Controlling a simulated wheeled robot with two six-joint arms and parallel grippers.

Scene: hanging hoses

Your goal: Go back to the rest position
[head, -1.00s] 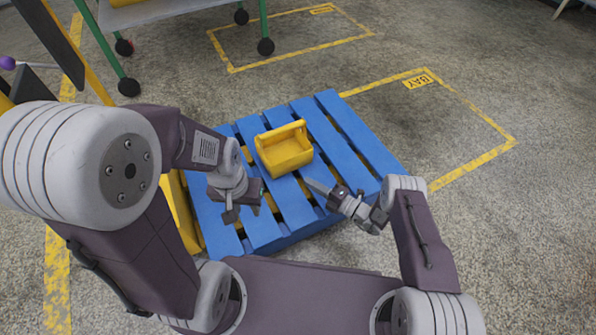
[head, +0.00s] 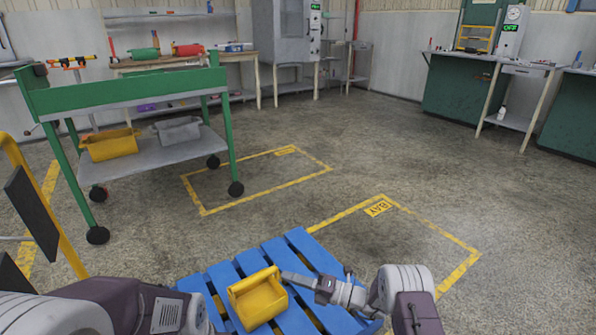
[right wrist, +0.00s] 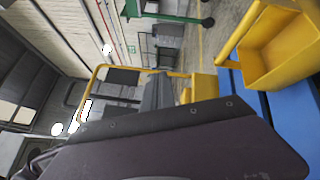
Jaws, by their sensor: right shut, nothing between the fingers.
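My right gripper (head: 290,277) is at the lower middle of the head view, shut and empty. Its fingertips point left, close to the right side of a yellow open tote with a handle (head: 258,299); the head view does not show whether they touch. The tote sits upright on a blue slatted pallet (head: 301,248). In the right wrist view the tote (right wrist: 275,55) is at the upper right. My left arm shows at the lower left of the head view, but its gripper is out of the picture.
A green-framed cart (head: 135,92) stands at the left with a yellow bin (head: 108,146) and a grey bin (head: 177,131) on its lower shelf. A yellow-railed frame (head: 40,205) is at the far left. The floor beyond the pallet is open, with yellow bay markings (head: 376,208). Benches line the walls.

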